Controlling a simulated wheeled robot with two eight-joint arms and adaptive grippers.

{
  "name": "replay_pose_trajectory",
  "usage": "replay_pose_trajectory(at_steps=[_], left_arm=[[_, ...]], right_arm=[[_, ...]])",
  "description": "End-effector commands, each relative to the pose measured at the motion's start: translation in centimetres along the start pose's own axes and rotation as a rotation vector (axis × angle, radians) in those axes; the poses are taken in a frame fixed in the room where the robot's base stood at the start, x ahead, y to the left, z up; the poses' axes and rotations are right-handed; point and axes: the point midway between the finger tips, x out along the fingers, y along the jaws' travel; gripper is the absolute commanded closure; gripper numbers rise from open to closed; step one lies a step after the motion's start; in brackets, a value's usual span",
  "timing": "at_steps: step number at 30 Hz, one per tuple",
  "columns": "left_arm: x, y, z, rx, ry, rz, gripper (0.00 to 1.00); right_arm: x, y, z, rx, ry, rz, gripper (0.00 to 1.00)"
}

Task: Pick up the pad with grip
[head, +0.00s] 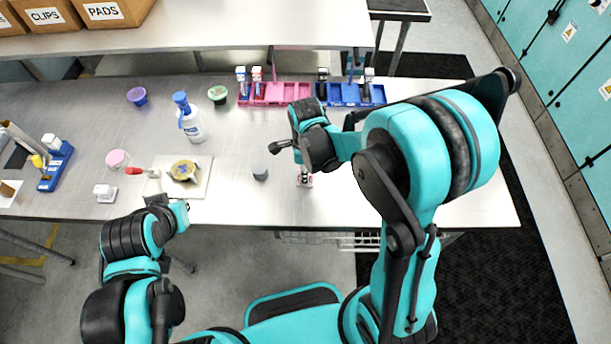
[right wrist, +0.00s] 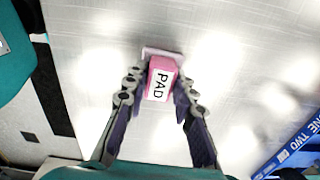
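The pad is a small pink block with a white label reading PAD (right wrist: 160,84), with a paler pink plate at its far end. The fingers look open, and I cannot see clear contact. My left gripper (head: 165,198) is at the table's front edge by the white board; its fingers are hard to make out.
A pink tray (head: 274,95) and a blue tray (head: 345,97) lie behind. A white board (head: 197,188) with a yellow-topped dish and a spray bottle (head: 191,121) are left. The table right of the pad is clear.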

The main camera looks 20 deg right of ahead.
Motion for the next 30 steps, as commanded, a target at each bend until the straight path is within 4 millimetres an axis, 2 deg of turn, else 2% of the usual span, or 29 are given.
replay_pose_trajectory(at_steps=[11,16,20,30], left_arm=[[-0.1,0.0,-0.1,0.0,0.0,0.0,1.0],[-0.6,0.0,-0.4,0.0,0.0,0.0,1.0],[-1.2,0.0,-0.9,0.0,0.0,0.0,1.0],[-2.8,0.0,-2.0,0.0,0.0,0.0,1.0]], right_arm=[[-0.2,0.0,0.0,0.0,0.0,0.0,1.0],[-1.8,0.0,0.0,0.0,0.0,0.0,1.0],[-4.2,0.0,0.0,0.0,0.0,0.0,1.0],[-8.8,4.0,-6.4,0.004,0.0,0.0,1.0]])
